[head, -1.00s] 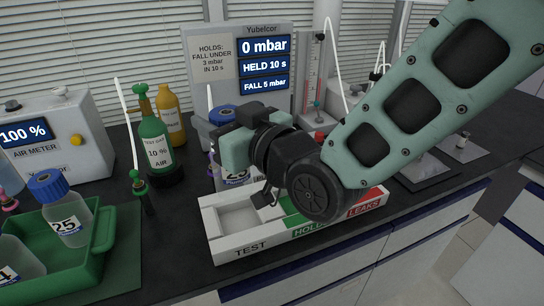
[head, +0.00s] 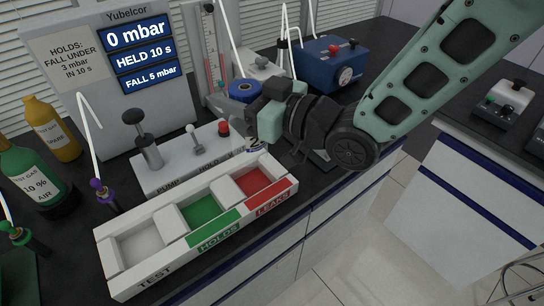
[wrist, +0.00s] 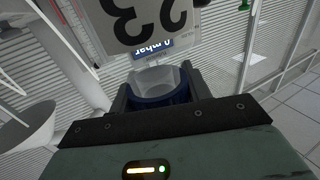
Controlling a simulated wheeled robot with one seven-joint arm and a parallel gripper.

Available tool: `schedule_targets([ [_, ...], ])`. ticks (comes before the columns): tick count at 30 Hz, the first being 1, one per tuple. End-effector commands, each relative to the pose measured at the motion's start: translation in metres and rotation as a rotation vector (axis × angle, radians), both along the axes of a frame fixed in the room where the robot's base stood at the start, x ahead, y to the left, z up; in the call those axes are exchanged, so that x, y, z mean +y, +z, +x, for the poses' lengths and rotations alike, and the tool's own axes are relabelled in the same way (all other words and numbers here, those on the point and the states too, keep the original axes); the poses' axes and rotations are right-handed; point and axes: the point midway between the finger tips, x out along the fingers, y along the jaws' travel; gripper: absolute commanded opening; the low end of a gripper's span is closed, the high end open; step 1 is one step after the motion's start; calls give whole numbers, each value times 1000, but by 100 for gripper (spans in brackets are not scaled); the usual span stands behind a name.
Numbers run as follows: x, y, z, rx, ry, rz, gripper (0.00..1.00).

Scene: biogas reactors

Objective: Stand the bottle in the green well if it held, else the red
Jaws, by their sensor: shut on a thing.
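My gripper (head: 262,120) is shut on a bottle with a blue cap (head: 243,91). In the wrist view the bottle's blue collar (wrist: 160,98) sits between the fingers, and a label reading 23 (wrist: 145,18) shows upside down. In the head view most of the bottle's body is hidden behind the gripper. The gripper is above and behind the far right end of the white tray. The tray has a white TEST well (head: 140,243), a green HOLDS well (head: 202,208) and a red LEAKS well (head: 250,182); all look empty. The display (head: 142,57) reads 0 mbar, HELD 10 s, FALL 5 mbar.
A sign (head: 72,62) reads "HOLDS: fall under 3 mbar in 10 s". A pump unit (head: 185,160) with levers stands right behind the tray. Green (head: 28,180) and yellow (head: 50,130) gas bottles are at left, a blue device (head: 332,65) behind.

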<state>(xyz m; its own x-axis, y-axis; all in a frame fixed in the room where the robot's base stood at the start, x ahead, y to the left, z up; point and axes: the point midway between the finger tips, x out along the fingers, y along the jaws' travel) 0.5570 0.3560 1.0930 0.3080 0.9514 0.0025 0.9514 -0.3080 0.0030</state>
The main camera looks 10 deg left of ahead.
Motion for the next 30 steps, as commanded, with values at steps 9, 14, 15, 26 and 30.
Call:
schedule_targets([
  [9,0,-48,0,2,2,-2,5],
  [14,0,-64,-1,3,2,-3,5],
  [15,0,-70,-1,4,2,-3,5],
  [26,0,-93,0,-1,1,0,5],
  [30,0,-93,0,0,0,0,5],
])
